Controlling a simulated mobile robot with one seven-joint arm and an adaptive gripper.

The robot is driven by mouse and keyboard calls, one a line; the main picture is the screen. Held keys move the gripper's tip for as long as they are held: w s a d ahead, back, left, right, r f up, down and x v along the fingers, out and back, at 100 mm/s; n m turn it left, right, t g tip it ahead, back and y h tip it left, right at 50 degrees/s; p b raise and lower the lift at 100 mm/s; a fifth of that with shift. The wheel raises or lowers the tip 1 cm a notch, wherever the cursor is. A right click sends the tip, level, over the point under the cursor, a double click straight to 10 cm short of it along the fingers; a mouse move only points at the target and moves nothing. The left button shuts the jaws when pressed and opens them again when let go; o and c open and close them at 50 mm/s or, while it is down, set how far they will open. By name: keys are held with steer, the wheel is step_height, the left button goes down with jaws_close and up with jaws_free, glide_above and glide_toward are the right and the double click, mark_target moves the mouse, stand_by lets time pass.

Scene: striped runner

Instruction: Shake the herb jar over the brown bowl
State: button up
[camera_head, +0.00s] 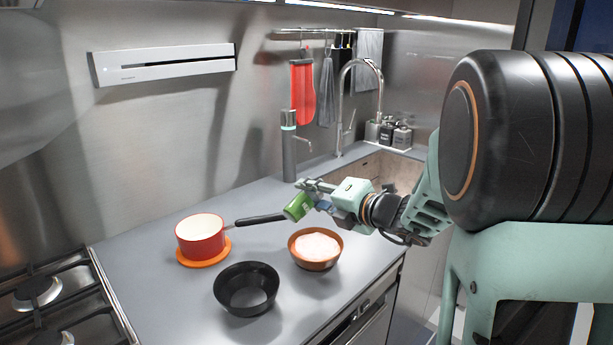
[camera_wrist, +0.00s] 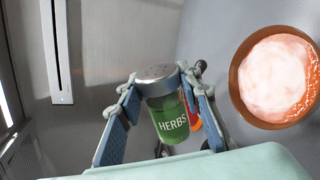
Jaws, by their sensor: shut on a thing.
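The herb jar (camera_head: 298,206) is green with a grey lid, and my gripper (camera_head: 316,195) is shut on it. In the wrist view the jar (camera_wrist: 168,112) reads "HERBS" and sits between the two blue-padded fingers of my gripper (camera_wrist: 163,110). In the head view the jar is tilted, above the counter and a little up and left of the brown bowl. The brown bowl (camera_head: 294,255) stands on the counter with pale pinkish contents. It also shows at the right of the wrist view (camera_wrist: 235,88).
A black bowl (camera_head: 247,307) stands left of and nearer than the brown bowl. A red pot (camera_head: 200,240) with a dark handle sits on an orange mat (camera_head: 190,263). A grey bottle (camera_head: 289,155) stands behind the jar. The stove (camera_head: 60,300) is at left, the sink at right.

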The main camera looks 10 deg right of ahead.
steer(key=m+p, duration=0.2)
steer(key=p, duration=0.1)
steer(key=m+g+y+p, duration=0.1)
steer(key=p, duration=0.1)
steer(key=shift+s+f+m, duration=0.1)
steer(key=shift+f+m, duration=0.15)
steer(key=shift+m, duration=0.05)
steer(key=m+y+p, duration=0.1)
steer(key=m+p, duration=0.1)
steer(key=p, duration=0.3)
steer(key=shift+f+m+g+p, duration=0.1)
steer(key=shift+m+g+p, duration=0.2)
steer(key=shift+f+m+y+p, duration=0.2)
steer(key=shift+m+y+p, duration=0.15)
steer(key=shift+p, duration=0.35)
steer(key=shift+b, duration=0.3)
